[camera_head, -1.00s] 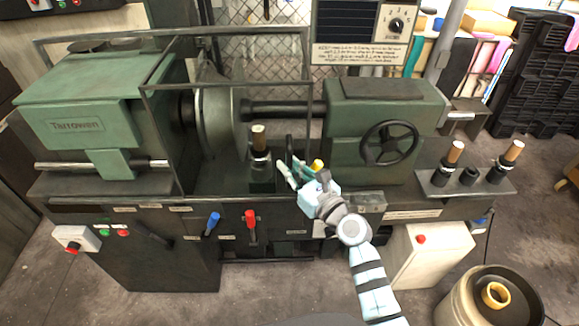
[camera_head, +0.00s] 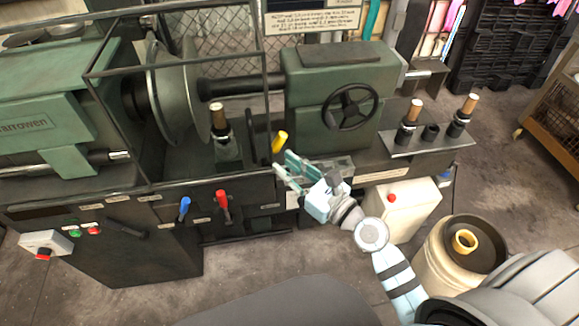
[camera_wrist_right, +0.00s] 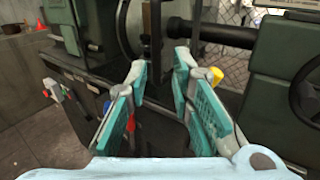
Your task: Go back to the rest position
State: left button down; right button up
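My right gripper (camera_head: 283,172) is in front of the green lathe, near the yellow-tipped lever (camera_head: 280,141). Its two teal fingers stand apart with nothing between them, as the right wrist view (camera_wrist_right: 160,85) also shows. The yellow knob shows just right of the fingers in the wrist view (camera_wrist_right: 216,75). My right arm comes in from the lower right. My left gripper is not in any view.
The lathe's handwheel (camera_head: 350,107) and a wood-handled tool (camera_head: 219,120) in a post stand behind the gripper. Blue (camera_head: 184,208) and red (camera_head: 222,206) levers stick out at the front. A tool shelf (camera_head: 395,145), white box (camera_head: 405,210) and drum (camera_head: 450,275) stand at the right.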

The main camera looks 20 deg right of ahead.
jog(key=shift+s, duration=0.2)
dwell(0.4)
